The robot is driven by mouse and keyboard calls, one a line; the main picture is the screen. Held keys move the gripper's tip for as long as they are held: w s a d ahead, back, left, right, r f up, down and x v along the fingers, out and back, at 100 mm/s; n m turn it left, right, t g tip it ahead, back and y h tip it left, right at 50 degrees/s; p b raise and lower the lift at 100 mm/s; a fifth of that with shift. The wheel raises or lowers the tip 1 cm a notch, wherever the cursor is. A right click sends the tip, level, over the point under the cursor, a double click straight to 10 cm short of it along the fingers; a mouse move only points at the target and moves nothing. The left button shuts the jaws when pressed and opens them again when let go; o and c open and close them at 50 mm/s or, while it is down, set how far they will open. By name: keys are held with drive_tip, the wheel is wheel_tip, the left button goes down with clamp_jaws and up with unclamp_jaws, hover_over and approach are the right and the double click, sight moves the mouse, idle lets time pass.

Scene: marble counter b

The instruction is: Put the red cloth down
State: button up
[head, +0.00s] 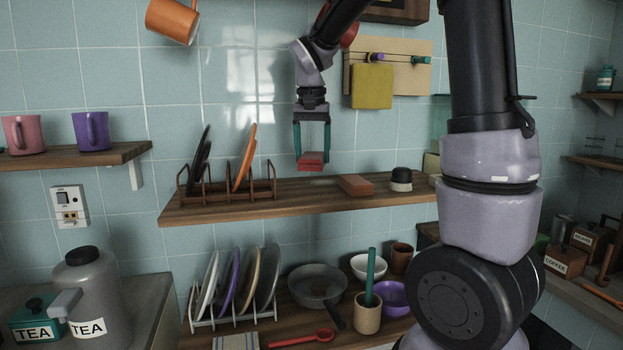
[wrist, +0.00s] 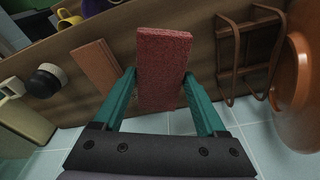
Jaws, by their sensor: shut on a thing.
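The red cloth (head: 311,162) is a small folded, block-like piece with a rough surface. It is between the teal fingers of my gripper (head: 312,150), which points down and is shut on it. The wrist view also shows the cloth (wrist: 164,65) between the fingertips of my gripper (wrist: 163,90). The cloth looks a little above the wooden wall shelf (head: 310,197), though the exact gap is hard to tell.
On the shelf, a dish rack (head: 262,190) with dark and orange plates stands left of the cloth. A reddish-brown block (head: 355,185) and a black-and-white object (head: 401,179) stand to its right. Bare shelf lies between rack and block. A yellow cloth (head: 372,87) hangs behind on the wall.

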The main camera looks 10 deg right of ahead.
drive_tip(key=shift+w+f, duration=0.2)
drive_tip(key=shift+f, duration=0.95)
drive_tip(key=shift+w+f, duration=0.15)
drive_tip(key=shift+f, duration=1.05)
drive_tip(key=shift+w+f, duration=0.2)
drive_tip(key=shift+f, duration=0.95)
drive_tip(key=shift+f, duration=0.1)
drive_tip(key=o, duration=1.1)
drive_tip(key=shift+o, duration=0.2)
drive_tip(key=shift+s+a+r, duration=0.1)
drive_tip(key=shift+s+r, duration=0.05)
drive_tip(key=shift+r, duration=1.15)
drive_tip(key=shift+s+a+r, duration=0.1)
drive_tip(key=shift+s+r, duration=0.1)
drive_tip(key=shift+r, duration=1.05)
drive_tip(key=shift+s+r, duration=0.15)
drive_tip(key=shift+r, duration=1.15)
drive_tip(key=shift+s, duration=0.15)
